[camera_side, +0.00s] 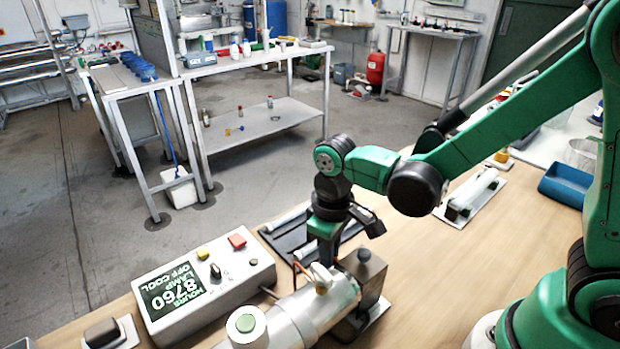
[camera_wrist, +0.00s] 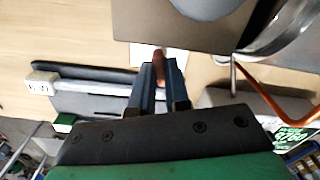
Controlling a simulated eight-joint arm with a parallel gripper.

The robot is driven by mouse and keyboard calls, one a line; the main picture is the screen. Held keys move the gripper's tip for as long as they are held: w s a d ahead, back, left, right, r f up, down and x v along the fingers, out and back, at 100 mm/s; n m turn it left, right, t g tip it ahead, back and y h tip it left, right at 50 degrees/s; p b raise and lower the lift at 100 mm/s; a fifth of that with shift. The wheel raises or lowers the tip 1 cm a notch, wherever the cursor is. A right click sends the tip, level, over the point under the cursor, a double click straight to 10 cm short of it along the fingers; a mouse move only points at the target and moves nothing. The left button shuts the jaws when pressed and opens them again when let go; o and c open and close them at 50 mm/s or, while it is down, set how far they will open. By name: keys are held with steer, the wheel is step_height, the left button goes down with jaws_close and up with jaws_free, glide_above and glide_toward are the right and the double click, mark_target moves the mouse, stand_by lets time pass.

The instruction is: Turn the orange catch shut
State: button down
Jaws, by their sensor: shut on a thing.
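My gripper (camera_wrist: 158,80) is shut, with the orange catch (camera_wrist: 158,66) between its fingertips in the wrist view. Only a small orange-brown part of the catch shows, with the fingers on either side of it. In the side view my gripper (camera_side: 322,268) points down at the end of the steel reactor cylinder (camera_side: 312,308), beside a grey-brown box (camera_side: 362,272). I cannot make out the catch clearly there, as the fingers and wrist crowd that spot. How far it is turned cannot be told.
A control box (camera_side: 205,285) with a display reading 8760 hours, lamp off, cool stands left of the cylinder. A copper-coloured tube (camera_wrist: 268,95) curves close to my gripper on the right in the wrist view. A black tray (camera_side: 290,238) with white tubes lies behind.

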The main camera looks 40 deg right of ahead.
steer(key=shift+m, duration=1.9)
steer(key=c, duration=0.9)
jaws_free()
steer(key=shift+o, duration=0.2)
steer(key=shift+r, duration=0.1)
steer(key=shift+r, duration=2.75)
steer(key=s+d+r+t, duration=0.2)
steer(key=d+r+t, duration=0.2)
steer(key=d+t, duration=0.3)
steer(key=shift+r, duration=0.3)
